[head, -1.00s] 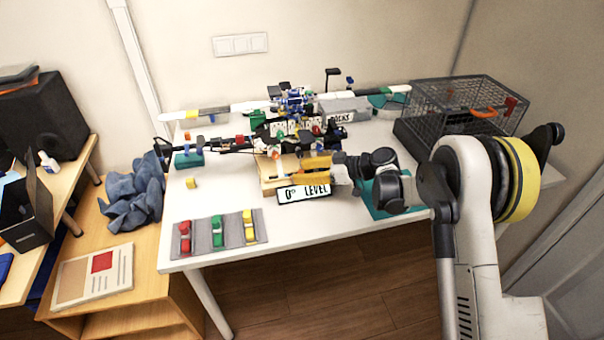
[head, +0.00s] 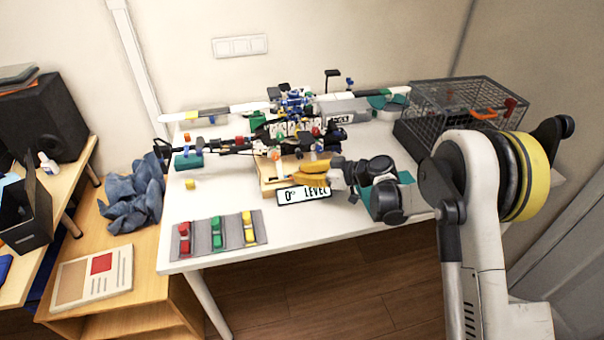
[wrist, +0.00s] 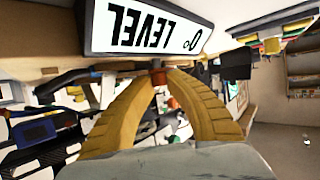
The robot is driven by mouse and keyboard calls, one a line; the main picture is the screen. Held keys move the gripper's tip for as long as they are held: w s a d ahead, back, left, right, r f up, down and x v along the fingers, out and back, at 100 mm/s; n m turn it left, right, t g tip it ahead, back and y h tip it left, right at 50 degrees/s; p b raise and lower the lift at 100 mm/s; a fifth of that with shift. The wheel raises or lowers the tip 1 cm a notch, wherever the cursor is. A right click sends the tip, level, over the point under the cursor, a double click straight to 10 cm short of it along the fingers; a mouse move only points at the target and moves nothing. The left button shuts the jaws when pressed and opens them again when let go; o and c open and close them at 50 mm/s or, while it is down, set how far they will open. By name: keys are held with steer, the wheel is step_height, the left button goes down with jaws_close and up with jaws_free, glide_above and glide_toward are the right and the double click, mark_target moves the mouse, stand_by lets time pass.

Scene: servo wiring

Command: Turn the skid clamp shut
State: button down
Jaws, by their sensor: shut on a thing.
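My gripper (head: 292,178) has yellow fingers and reaches in from the right, low over the front of the device on the white table. In the wrist view the fingertips of my gripper (wrist: 162,72) close together around a small orange-red piece (wrist: 158,78), which looks like the handle of the skid clamp. The fingers hide most of it, so I cannot tell how far it is turned. The "0° LEVEL" sign (head: 303,195) stands just in front of the fingers. It fills the top of the wrist view (wrist: 150,28), close to the fingertips.
A wooden block (head: 268,187) lies beside the fingers. The device (head: 235,146), with long dark and white arms, spreads behind them. A grey mat (head: 203,240) with red, green and yellow pieces lies front left. A wire cage (head: 465,105) stands back right. The front middle of the table is clear.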

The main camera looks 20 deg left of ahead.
steer(key=m+t+h, duration=0.1)
steer(key=m+t, duration=0.1)
steer(key=m+t+b, duration=0.1)
steer(key=m+t, duration=0.1)
steer(key=shift+s+a+t+h, duration=0.15)
steer(key=shift+s+t+h, duration=0.05)
steer(key=shift+t+h, duration=0.2)
steer(key=m+t+h+b, duration=0.1)
steer(key=m+t+h, duration=0.2)
steer(key=m, duration=0.1)
steer(key=shift+a+m+t, duration=0.1)
steer(key=shift+m+t, duration=0.2)
steer(key=m+t+h, duration=0.1)
steer(key=m+h, duration=0.1)
steer(key=h, duration=0.1)
steer(key=m+t+h, duration=0.1)
steer(key=m+h, duration=0.2)
steer(key=shift+a+t, duration=0.1)
steer(key=shift+t, duration=0.2)
steer(key=shift+m+h, duration=1.3)
steer(key=shift+h, duration=0.4)
steer(key=c, duration=1.3)
jaws_free()
steer(key=shift+f, duration=0.1)
steer(key=shift+c, duration=0.2)
